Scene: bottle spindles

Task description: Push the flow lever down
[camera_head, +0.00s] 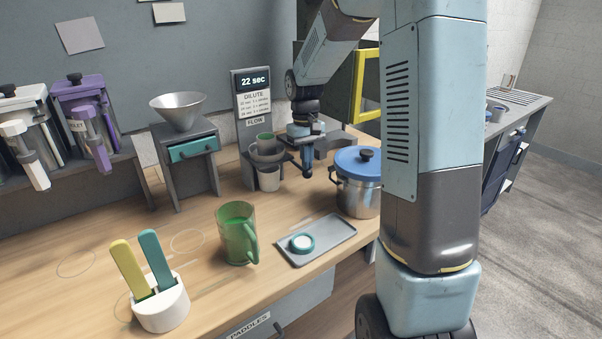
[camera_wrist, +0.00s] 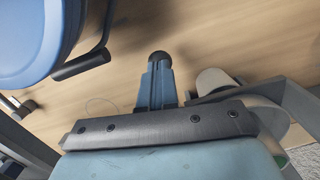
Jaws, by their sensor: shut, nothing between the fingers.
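The flow station is a grey upright panel (camera_head: 252,97) with a "22 sec" display, a "DILUTE" list and a "FLOW" label. Below it, a grey bracket holds a bowl (camera_head: 267,152) with a green-topped piece, and a pale cup (camera_head: 269,181) sits underneath. My gripper (camera_head: 307,172) is shut and points down just right of this bracket, above the table. In the wrist view its closed blue fingers (camera_wrist: 157,82) end at a dark round tip; I cannot tell whether that is finger or knob. I cannot make out the flow lever clearly; my gripper and wrist may hide it.
A steel pot with a blue lid (camera_head: 358,163) stands close right of my gripper. In front are a green mug (camera_head: 237,232), a grey tray (camera_head: 330,244) with a teal ring, and a paddle holder (camera_head: 160,305). A funnel stand (camera_head: 187,160) is left.

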